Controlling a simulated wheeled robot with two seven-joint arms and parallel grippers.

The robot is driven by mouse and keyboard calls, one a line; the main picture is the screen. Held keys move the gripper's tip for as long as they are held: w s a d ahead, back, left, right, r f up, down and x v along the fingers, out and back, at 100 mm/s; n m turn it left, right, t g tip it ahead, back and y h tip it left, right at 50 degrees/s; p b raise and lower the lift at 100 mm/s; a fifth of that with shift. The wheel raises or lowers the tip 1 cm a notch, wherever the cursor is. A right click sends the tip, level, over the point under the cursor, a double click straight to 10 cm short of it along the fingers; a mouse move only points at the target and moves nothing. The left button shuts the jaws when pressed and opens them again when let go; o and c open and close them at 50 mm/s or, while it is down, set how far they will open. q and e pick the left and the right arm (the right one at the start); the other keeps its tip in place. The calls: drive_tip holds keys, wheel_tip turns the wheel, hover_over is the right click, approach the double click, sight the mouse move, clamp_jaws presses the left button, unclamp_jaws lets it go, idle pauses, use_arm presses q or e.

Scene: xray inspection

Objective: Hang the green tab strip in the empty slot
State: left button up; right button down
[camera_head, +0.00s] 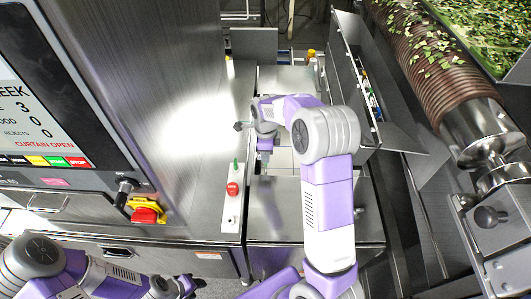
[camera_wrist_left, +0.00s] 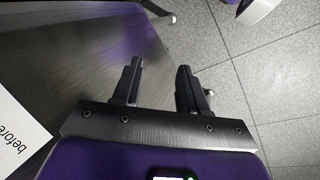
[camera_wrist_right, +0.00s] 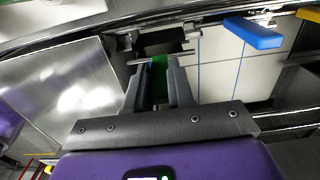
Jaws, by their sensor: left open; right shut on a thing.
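In the right wrist view my right gripper (camera_wrist_right: 157,72) is shut on the green tab strip (camera_wrist_right: 159,81). Only a narrow green part shows between the fingers; the rest of the strip is hidden. A dark bracket and a thin metal rod lie just beyond the fingertips. A blue tab (camera_wrist_right: 252,34) hangs to the right, and a yellow tab (camera_wrist_right: 309,14) is at the right edge. The empty slot cannot be made out clearly.
The inspection machine's screen (camera_head: 30,105) and a red knob (camera_head: 145,215) are at the left. A panel with a red button (camera_head: 233,189) stands beside my right arm. A brown ribbed roller (camera_head: 437,75) is at the right. White panels with blue lines (camera_wrist_right: 220,68) lie behind the tabs.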

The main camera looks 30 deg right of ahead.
drive_tip(key=shift+a, duration=0.1)
idle(0.3)
drive_tip(key=shift+w+a, duration=0.65)
drive_tip(key=shift+a, duration=0.35)
drive_tip(key=shift+f+b, duration=0.35)
drive_tip(key=shift+f, duration=0.75)
idle(0.5)
drive_tip(key=c, duration=0.9)
unclamp_jaws()
drive_tip(key=shift+r, duration=0.15)
wheel_tip(320, 180, up, 7)
drive_tip(key=p, duration=0.1)
drive_tip(key=shift+r, duration=0.2)
